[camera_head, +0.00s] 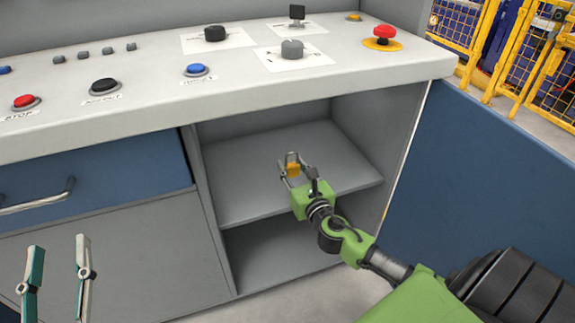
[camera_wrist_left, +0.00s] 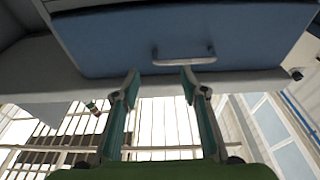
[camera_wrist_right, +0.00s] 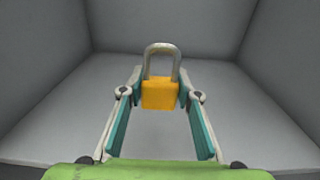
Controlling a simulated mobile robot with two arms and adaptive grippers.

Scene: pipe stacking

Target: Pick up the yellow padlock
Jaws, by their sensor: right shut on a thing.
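The yellow padlock (camera_head: 293,170) with a grey metal shackle is at the open shelf compartment of the console. In the right wrist view the padlock (camera_wrist_right: 160,94) is upright, with its body between my right fingertips and its shackle pointing up. My right gripper (camera_head: 292,172) is shut on the padlock's body; its fingers also show in the right wrist view (camera_wrist_right: 160,97). Whether the padlock touches the shelf is unclear. My left gripper (camera_head: 56,262) is open and empty in front of the cabinet's lower left; in the left wrist view (camera_wrist_left: 158,88) its fingertips are apart below a drawer handle.
The shelf (camera_head: 240,196) has side walls and a top around the right gripper. A blue drawer (camera_head: 110,176) with a metal handle (camera_head: 40,200) is at the left. The console top (camera_head: 240,88) carries buttons, knobs and a red emergency stop (camera_head: 385,33). A blue panel stands at the right.

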